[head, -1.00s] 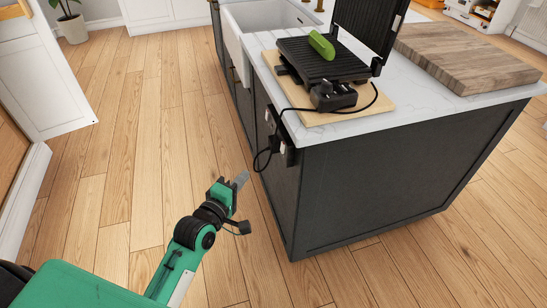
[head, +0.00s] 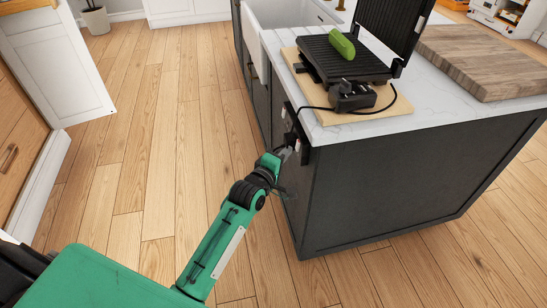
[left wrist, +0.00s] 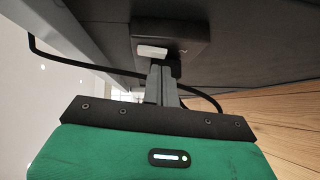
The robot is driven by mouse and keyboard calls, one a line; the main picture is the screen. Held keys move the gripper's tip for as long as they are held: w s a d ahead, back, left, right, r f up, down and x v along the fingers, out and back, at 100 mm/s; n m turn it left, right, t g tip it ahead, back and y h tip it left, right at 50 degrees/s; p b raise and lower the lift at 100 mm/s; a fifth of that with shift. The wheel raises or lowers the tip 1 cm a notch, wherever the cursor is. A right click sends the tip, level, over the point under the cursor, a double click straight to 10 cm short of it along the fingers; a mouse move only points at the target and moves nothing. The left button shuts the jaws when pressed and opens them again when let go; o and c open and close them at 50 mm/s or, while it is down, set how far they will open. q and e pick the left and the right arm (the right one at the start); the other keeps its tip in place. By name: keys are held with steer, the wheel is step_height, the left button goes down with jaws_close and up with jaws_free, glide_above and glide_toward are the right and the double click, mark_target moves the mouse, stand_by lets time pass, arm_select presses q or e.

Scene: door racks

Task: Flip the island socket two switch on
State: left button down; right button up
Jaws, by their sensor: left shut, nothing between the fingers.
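The island socket (head: 290,118) is a dark plate on the side of the dark kitchen island, partly hidden behind my left gripper (head: 287,151) in the head view. In the left wrist view the socket plate (left wrist: 190,36) has a white switch part (left wrist: 152,52) and a dark plug beside it with a black cord. My left gripper (left wrist: 161,70) is shut and empty, its fingertips just in front of the white part and the plug. I cannot tell whether they touch, nor which way the switch is set. My right gripper is not in view.
A black contact grill (head: 345,58) with a green vegetable (head: 342,45) stands on a board on the white worktop. Its cord (head: 388,108) hangs over the edge by the socket. A wooden block (head: 475,60) lies at the right. The wooden floor beside the island is clear.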

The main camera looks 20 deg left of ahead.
arm_select(q)
steer(key=shift+w+d, duration=0.2)
steer(key=shift+d, duration=0.15)
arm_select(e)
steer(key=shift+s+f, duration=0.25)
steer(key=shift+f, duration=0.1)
arm_select(q)
steer(key=shift+f, duration=0.1)
steer(key=shift+w+d+f, duration=0.1)
steer(key=shift+d, duration=0.05)
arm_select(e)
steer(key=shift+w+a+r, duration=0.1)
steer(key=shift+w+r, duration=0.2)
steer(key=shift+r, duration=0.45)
